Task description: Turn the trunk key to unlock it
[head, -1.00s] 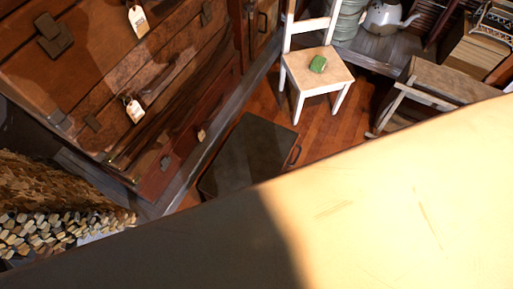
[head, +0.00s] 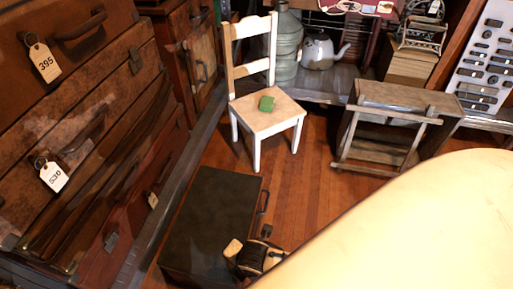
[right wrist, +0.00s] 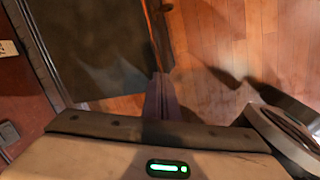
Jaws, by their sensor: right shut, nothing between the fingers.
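A dark flat trunk (head: 212,215) lies on the wooden floor with a handle (head: 264,201) on its right side. It also fills the upper left of the right wrist view (right wrist: 95,45). I cannot make out a key or a lock. My right gripper (right wrist: 159,97) is shut and empty, its narrow fingers pointing toward the trunk's right edge in the wrist view. I cannot tell whether they touch it. Part of my right arm shows at the trunk's lower right corner in the head view. My left gripper is not in view.
Stacked brown suitcases (head: 85,120) with paper tags stand on the left. A wooden stand (head: 395,125) is at right. A large cream surface hides the lower right.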

